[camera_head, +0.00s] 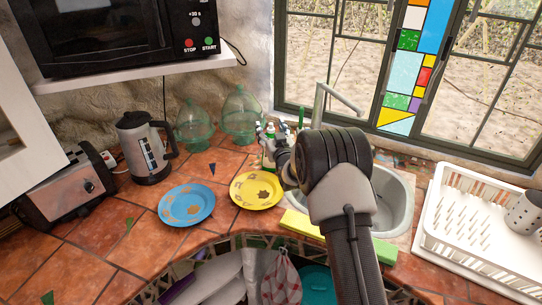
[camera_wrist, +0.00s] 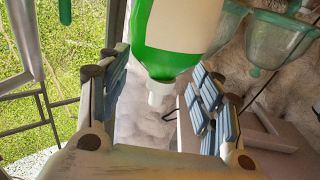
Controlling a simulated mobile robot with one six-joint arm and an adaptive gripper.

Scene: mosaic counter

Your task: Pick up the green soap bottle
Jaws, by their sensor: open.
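The green soap bottle (camera_wrist: 165,62) has a white label and a white cap. In the wrist view it hangs from the top edge, cap downward in the picture, and its far end is cut off. My gripper (camera_wrist: 160,82) is open, with one finger on each side of the bottle's neck and cap. Neither finger visibly touches the bottle. In the head view my gripper (camera_head: 276,146) is at the back of the counter, left of the sink. My arm and gripper hide most of the bottle there.
Two green glass jars (camera_head: 240,115) stand close to the left of my gripper. A yellow plate (camera_head: 256,190) and a blue plate (camera_head: 187,205) lie in front. The sink (camera_head: 393,200) and its faucet (camera_head: 318,105) are to the right. A white dish rack (camera_head: 470,225) stands far right.

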